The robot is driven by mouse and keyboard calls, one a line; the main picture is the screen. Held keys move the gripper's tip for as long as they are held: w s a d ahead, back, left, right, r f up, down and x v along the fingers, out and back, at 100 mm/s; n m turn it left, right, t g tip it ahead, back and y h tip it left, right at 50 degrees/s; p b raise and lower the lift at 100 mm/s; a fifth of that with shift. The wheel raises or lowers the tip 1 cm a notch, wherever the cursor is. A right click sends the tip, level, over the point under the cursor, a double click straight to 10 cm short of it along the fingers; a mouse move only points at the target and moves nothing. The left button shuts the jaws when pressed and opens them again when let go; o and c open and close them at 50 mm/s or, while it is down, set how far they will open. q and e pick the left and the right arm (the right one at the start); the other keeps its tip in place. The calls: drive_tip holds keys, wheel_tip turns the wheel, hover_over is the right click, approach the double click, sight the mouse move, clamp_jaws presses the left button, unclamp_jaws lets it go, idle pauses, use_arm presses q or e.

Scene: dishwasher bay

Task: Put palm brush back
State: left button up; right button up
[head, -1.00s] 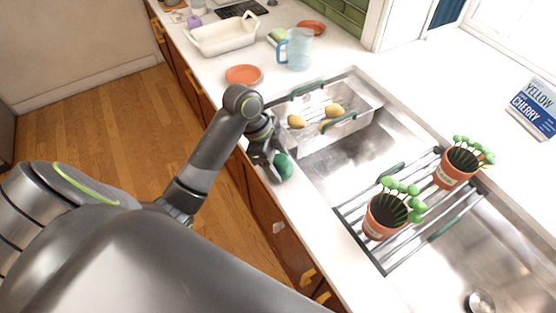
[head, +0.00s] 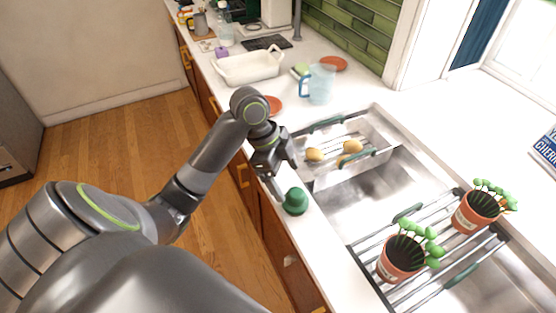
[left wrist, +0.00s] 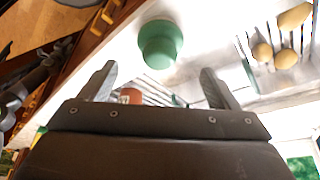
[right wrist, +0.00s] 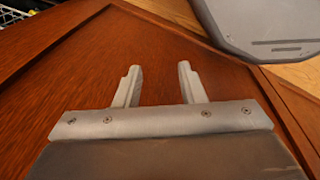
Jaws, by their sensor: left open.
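The green palm brush (head: 294,201) stands on the white counter beside the sink's front edge. In the left wrist view the palm brush (left wrist: 160,43) shows beyond the fingertips, apart from them. My left gripper (head: 279,171) is open and empty, just behind the brush along the counter; its fingers (left wrist: 156,82) also show in the left wrist view. My right gripper (right wrist: 157,84) is open and empty in the right wrist view, facing a brown wooden surface. It does not show in the head view.
Two potted plants (head: 402,258) stand on the rack over the sink. A colander (head: 332,170) with yellow items sits at the sink's far end. A blue jug (head: 320,84), an orange plate (head: 273,105) and a white baking dish (head: 247,67) are farther back. Counter in front of the brush is clear.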

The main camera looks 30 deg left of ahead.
use_arm(q)
drive_tip(key=shift+v, duration=2.55)
